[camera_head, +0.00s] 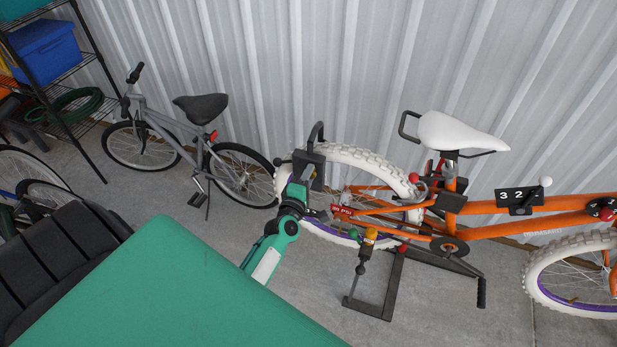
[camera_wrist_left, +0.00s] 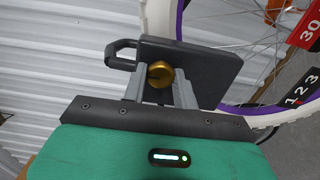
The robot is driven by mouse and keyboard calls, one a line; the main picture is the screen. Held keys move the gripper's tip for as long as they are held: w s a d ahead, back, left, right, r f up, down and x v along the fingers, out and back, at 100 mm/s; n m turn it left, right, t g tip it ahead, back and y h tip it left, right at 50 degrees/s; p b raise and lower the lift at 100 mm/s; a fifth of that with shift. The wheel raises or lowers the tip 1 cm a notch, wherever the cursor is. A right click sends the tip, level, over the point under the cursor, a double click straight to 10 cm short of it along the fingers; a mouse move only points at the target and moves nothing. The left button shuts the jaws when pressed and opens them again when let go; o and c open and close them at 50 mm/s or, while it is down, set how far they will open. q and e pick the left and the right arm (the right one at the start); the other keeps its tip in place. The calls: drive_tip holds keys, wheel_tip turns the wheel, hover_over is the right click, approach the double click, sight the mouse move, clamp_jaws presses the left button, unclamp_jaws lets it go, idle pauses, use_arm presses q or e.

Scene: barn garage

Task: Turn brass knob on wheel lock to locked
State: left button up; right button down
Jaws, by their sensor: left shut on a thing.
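The wheel lock (camera_head: 312,158) is a dark box with a black shackle, set at the left side of the orange bike's white rear tyre. In the left wrist view, the lock's dark body (camera_wrist_left: 205,68) carries a round brass knob (camera_wrist_left: 159,72) on the face toward me. My left gripper (camera_head: 304,180) reaches the lock from below. In the left wrist view, its two grey fingers (camera_wrist_left: 160,84) stand on either side of the knob, shut on it. In the head view, the gripper and arm hide the knob. My right gripper is not in view.
The orange bike (camera_head: 480,207) is held by a dark floor stand (camera_head: 393,285). A grey bike (camera_head: 170,145) leans left, near a shelf (camera_head: 75,70). The corrugated wall (camera_head: 290,70) is close behind.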

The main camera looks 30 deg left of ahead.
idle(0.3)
use_arm(q)
drive_tip(key=o, duration=0.9)
drive_tip(key=shift+o, duration=0.2)
drive_tip(key=b+v, duration=0.3)
drive_tip(key=v, duration=1.1)
drive_tip(key=shift+a+f, duration=0.1)
drive_tip(key=shift+w, duration=0.1)
